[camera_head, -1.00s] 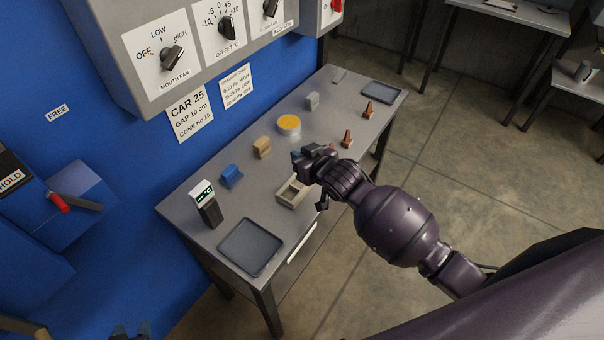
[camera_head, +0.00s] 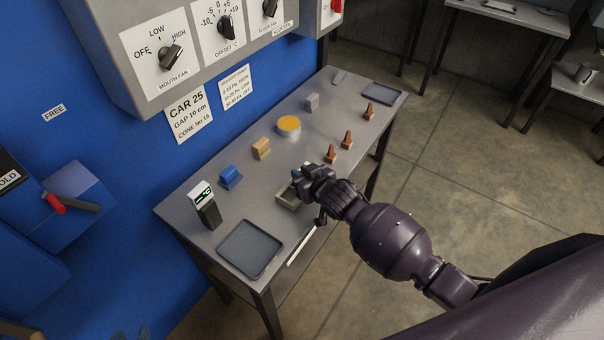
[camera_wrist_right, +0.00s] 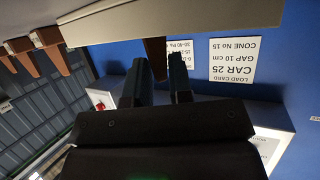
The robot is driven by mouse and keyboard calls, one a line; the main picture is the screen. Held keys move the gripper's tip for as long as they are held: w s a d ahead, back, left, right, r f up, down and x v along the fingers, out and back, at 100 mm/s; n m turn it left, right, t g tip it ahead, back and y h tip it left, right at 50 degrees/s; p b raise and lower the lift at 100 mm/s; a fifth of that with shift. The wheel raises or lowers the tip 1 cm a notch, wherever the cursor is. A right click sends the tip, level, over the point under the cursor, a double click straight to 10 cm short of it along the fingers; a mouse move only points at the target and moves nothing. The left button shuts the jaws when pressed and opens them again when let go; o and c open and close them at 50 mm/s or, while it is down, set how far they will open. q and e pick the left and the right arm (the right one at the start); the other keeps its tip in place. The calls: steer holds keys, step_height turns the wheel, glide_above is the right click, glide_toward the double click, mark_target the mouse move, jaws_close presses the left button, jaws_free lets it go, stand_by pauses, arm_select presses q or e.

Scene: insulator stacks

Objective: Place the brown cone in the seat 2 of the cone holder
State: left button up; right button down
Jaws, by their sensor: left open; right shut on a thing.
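The beige cone holder (camera_head: 287,199) lies near the table's front edge, partly covered by my right gripper (camera_head: 298,174). Its seat numbers cannot be read. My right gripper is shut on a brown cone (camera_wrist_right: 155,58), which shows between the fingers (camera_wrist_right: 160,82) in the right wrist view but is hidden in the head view. A pale slab, apparently the holder (camera_wrist_right: 215,22), crosses the top of the upside-down wrist view, close to the cone; contact cannot be judged.
Orange-brown cones (camera_head: 347,139) stand in a row along the front edge. A blue block (camera_head: 230,178), tan block (camera_head: 262,148), yellow-topped disc (camera_head: 289,124) and grey block (camera_head: 312,101) stand behind. A display device (camera_head: 206,207) and dark tray (camera_head: 250,249) are at left.

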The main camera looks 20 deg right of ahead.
steer(key=c, duration=1)
jaws_free()
steer(key=p+v, duration=0.1)
steer(key=v, duration=1.1)
steer(key=s+d+f+h, duration=0.1)
steer(key=s+d+f, duration=0.1)
steer(key=s, duration=0.3)
steer(key=s+d+f+m+h, duration=0.1)
steer(key=s+d+f, duration=0.2)
steer(key=s+f, duration=0.1)
steer(key=s+d+f+m+g+h, duration=0.1)
steer(key=s+d+f, duration=0.1)
steer(key=s, duration=0.4)
steer(key=shift+s+d+f+h, duration=0.35)
steer(key=shift+s+f+h, duration=0.05)
steer(key=shift+f, duration=0.05)
